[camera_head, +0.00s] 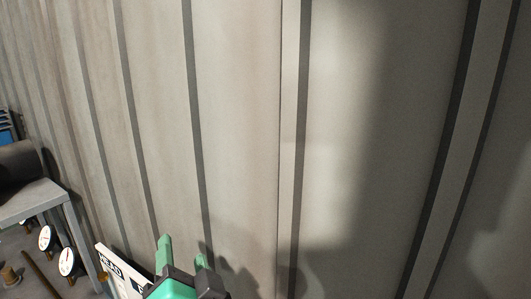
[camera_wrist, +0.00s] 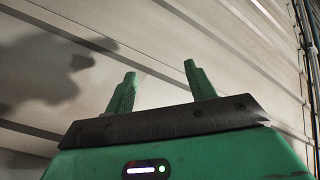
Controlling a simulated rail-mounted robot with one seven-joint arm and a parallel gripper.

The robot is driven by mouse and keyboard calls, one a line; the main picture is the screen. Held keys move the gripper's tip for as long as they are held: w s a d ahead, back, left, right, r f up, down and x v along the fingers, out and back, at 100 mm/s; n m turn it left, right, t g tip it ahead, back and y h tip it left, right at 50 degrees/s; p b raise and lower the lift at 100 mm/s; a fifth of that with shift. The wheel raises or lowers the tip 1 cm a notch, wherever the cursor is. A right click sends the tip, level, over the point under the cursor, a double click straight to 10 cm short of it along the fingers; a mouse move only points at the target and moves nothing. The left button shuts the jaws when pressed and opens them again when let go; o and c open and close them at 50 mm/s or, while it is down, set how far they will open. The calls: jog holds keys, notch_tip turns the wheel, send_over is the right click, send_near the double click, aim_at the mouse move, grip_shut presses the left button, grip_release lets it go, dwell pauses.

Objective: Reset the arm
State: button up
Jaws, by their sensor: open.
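My gripper (camera_head: 185,248) shows at the bottom of the head view, its green fingers pointing up in front of the corrugated wall. In the wrist view my gripper (camera_wrist: 158,75) has its two green fingers apart with nothing between them. It is open and empty. The rest of my arm is mostly out of the head view. No jerry can shows in either view.
A pale corrugated metal wall (camera_head: 240,120) fills most of the head view, with my gripper's shadow on it. At the lower left are a grey metal table (camera_head: 32,197), round white gauges (camera_head: 67,262) and a white lettered sign (camera_head: 118,268) close beside my gripper.

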jog(key=s+d+r+n+t+h+p, duration=0.1)
jog(key=s+d+r+t+h+p, duration=0.1)
jog(key=r, duration=0.7)
jog(key=s+d+r+n+t+h+p, duration=0.2)
jog(key=s+d+r+t+h+p, duration=0.1)
jog(key=s+d+r, duration=0.3)
jog(key=s+d+r+n+t+h+p, duration=0.1)
jog(key=s+d+r+t+h+p, duration=0.1)
jog(key=d+r, duration=0.5)
jog(key=s+r+t+p, duration=0.1)
jog(key=s+r+p, duration=0.1)
jog(key=r, duration=0.3)
jog(key=shift+s+d+r+t+h, duration=0.15)
jog(key=shift+s+r+t+h, duration=0.25)
jog(key=shift+s, duration=0.15)
